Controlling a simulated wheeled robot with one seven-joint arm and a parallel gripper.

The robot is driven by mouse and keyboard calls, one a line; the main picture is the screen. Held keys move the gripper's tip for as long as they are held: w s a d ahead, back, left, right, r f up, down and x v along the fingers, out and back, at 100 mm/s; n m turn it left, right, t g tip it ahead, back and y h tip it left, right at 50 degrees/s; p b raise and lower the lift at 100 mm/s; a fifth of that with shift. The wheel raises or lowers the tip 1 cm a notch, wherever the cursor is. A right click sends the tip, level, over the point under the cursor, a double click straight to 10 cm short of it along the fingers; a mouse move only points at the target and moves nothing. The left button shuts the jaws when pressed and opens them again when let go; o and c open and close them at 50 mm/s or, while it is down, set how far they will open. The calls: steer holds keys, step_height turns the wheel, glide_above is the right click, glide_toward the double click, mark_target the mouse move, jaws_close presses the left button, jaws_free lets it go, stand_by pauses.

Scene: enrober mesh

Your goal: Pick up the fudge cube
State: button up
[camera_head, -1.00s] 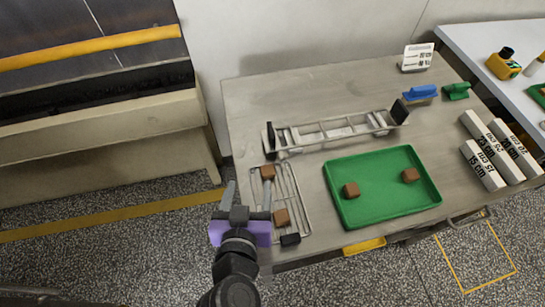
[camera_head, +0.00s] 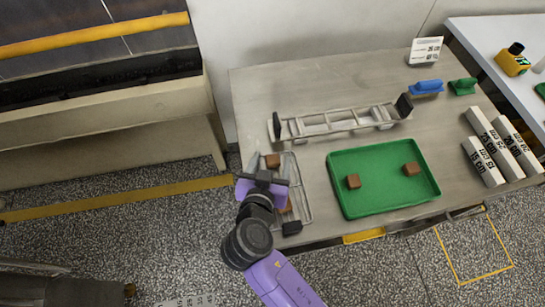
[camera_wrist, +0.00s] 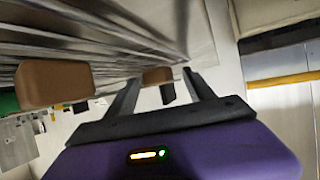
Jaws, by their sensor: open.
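One brown fudge cube (camera_head: 272,161) sits on the far part of a wire rack (camera_head: 303,196) at the table's left. A second brown cube (camera_head: 286,207) on the rack's near part is mostly hidden behind my arm. My gripper (camera_head: 265,178) is low over the rack's left side, just short of the far cube. In the wrist view, my gripper (camera_wrist: 160,76) is open, and a brown cube (camera_wrist: 157,75) shows beyond and between its fingertips. A larger, closer cube (camera_wrist: 55,84) is left of the fingers. I cannot tell whether the fingers touch anything.
A green tray (camera_head: 375,206) with two brown cubes (camera_head: 353,181) (camera_head: 411,169) stands right of the rack. A raised metal frame (camera_head: 335,123) with dark ends lies behind both. White labelled blocks (camera_head: 483,160) are at the right. A dark block (camera_head: 291,228) sits at the rack's near corner.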

mark_target(271, 163)
steer(key=c, duration=1)
steer(key=shift+r, duration=0.1)
steer(key=shift+c, duration=0.2)
step_height(271, 163, up, 19)
steer(key=shift+r+b, duration=0.1)
steer(key=shift+b, duration=0.65)
steer(key=shift+w+a+b, duration=0.1)
steer(key=shift+b, duration=0.5)
